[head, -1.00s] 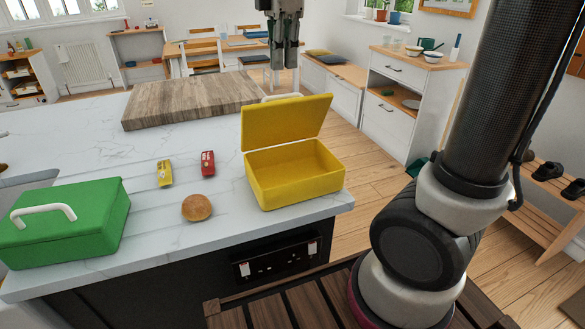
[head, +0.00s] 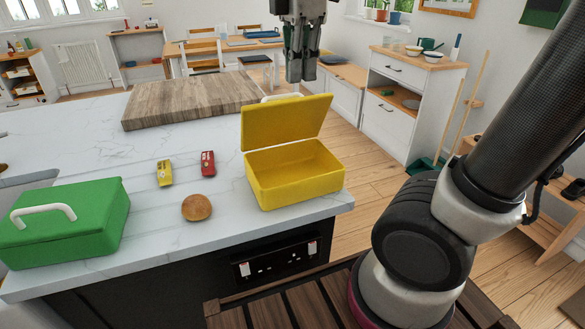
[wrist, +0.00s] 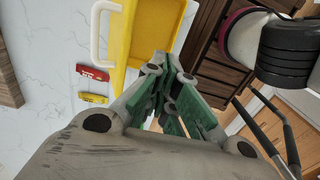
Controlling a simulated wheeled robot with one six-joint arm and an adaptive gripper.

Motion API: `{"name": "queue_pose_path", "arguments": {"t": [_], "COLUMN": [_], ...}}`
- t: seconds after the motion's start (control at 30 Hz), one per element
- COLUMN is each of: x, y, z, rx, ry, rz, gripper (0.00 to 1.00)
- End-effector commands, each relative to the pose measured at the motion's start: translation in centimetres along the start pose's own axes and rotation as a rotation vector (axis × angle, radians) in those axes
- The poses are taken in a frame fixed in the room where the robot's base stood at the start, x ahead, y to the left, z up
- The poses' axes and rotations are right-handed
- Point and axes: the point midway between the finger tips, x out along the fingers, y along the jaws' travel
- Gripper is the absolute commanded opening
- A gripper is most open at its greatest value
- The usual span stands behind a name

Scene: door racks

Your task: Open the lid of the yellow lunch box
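The yellow lunch box (head: 295,185) stands on the counter's right end. Its lid (head: 285,122) is raised and leans back, so the empty inside shows. The white handle (head: 282,97) peeks out behind the lid's top edge and shows clearly in the wrist view (wrist: 97,35). My gripper (head: 301,78) hangs above and behind the lid's right part, apart from it in the picture. Its fingers (wrist: 166,62) are close together with nothing between them. In the wrist view the yellow box (wrist: 152,32) lies just beyond the fingers, partly covered by them.
A closed green lunch box (head: 70,225) stands at the counter's left. A wooden board (head: 190,100) lies at the back. The counter edge is close right of the yellow box.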

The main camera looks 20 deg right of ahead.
Motion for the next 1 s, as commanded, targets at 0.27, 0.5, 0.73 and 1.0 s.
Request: {"name": "queue_pose_path", "arguments": {"t": [0.27,0.5,0.73,1.0], "x": [0.8,2.9,5.0,7.1], "y": [-0.3,-0.3,-0.3,-0.3], "z": [0.0,0.0,0.0,0.0], "rx": [0.001,0.000,0.000,0.000], "ry": [0.000,-0.001,-0.001,0.000], "rz": [-0.001,-0.001,-0.002,-0.001], "gripper": [0.00,0.00,0.00,0.00]}}
